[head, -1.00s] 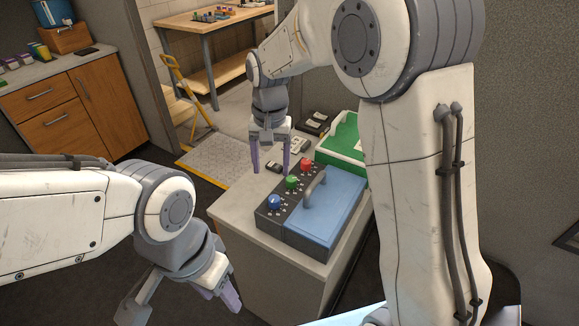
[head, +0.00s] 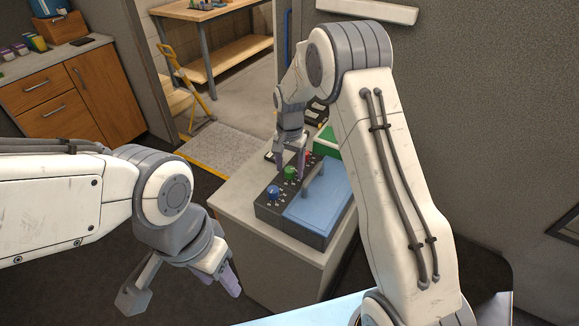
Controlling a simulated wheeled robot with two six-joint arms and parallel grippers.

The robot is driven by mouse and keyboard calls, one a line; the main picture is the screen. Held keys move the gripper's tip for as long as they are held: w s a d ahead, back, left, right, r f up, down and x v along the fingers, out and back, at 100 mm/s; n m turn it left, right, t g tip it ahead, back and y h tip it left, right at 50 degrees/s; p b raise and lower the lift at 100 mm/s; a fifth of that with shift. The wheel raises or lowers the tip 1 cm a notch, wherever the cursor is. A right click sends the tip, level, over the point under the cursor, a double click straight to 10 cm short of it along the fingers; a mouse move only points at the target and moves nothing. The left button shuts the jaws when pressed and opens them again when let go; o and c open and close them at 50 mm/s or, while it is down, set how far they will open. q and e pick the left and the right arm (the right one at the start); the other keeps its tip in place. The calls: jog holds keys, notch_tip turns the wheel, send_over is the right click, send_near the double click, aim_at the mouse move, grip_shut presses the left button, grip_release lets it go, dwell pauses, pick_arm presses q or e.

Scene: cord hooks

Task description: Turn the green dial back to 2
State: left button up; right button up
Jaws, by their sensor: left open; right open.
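The green dial (head: 290,173) is the middle knob on a dark control panel (head: 266,206), between a blue dial (head: 273,193) and a red dial (head: 309,157). The numbers around it are too small to read. My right gripper (head: 290,168) points down over the panel, its fingers close to the green dial. I cannot tell whether they touch it. My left gripper (head: 231,282) is open and empty, low and in front of the cabinet, away from the dials.
The panel belongs to a box with a blue lid (head: 318,207) and a grey handle on the grey cabinet top (head: 233,203). A green tray (head: 327,143) stands behind it, partly hidden by my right arm. A wooden cabinet (head: 75,100) stands at the left.

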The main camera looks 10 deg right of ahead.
jog(key=shift+f, duration=0.25)
grip_shut()
jog(key=shift+n, duration=0.3)
jog(key=n, duration=0.2)
jog(key=shift+r+n+p, duration=0.1)
jog(key=shift+n+p, duration=0.2)
jog(key=shift+n, duration=2.3)
jog(key=shift+w, duration=0.1)
